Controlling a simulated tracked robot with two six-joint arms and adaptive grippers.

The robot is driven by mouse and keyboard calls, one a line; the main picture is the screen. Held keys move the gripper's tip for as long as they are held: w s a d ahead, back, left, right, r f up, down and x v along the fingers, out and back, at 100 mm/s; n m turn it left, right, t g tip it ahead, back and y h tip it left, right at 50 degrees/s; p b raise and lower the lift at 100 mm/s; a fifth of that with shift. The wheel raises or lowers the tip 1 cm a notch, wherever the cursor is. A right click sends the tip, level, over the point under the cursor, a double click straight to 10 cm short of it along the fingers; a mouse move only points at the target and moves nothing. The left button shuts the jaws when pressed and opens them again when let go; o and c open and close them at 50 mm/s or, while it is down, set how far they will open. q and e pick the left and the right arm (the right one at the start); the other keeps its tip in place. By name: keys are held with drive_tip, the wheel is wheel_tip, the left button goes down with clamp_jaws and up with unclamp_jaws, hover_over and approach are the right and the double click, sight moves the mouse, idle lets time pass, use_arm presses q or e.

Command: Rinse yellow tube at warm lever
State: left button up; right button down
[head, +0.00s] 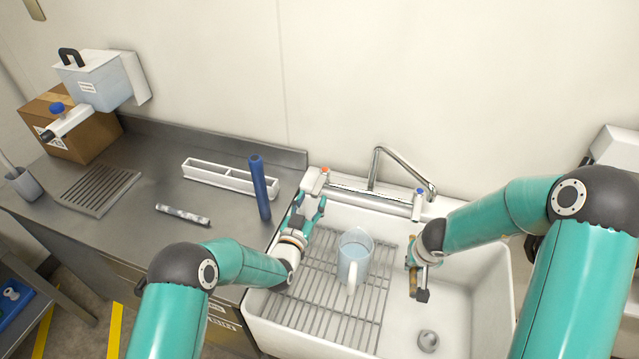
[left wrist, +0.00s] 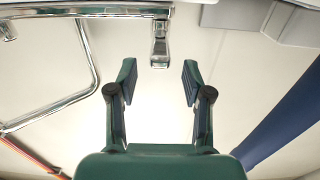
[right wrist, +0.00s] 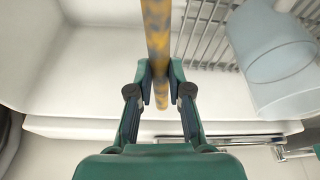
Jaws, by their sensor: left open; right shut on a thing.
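The yellow tube (head: 413,248), mottled with grey, is over the right part of the white sink (head: 480,262). My right gripper (head: 417,266) is shut on it; in the right wrist view the tube (right wrist: 156,35) stands between the two fingers. The warm lever (head: 323,172), with a red-orange mark, is at the left end of the chrome tap (head: 372,198). My left gripper (head: 311,202) is open and empty just in front of this lever. In the left wrist view a chrome lever part (left wrist: 160,48) shows beyond and between the open fingers. No water stream is visible.
A clear jug (head: 355,254) stands on the sink's rack (head: 318,300). A blue-marked lever (head: 419,193) is at the tap's right end. An upright blue tube (head: 260,188) stands close left of my left gripper, by a white holder (head: 200,173). A mottled tube (head: 182,215) lies on the counter.

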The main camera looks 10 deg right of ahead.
sight(323, 176)
use_arm(q)
drive_tip(key=x, duration=0.7)
drive_tip(key=shift+w, duration=0.2)
clamp_jaws()
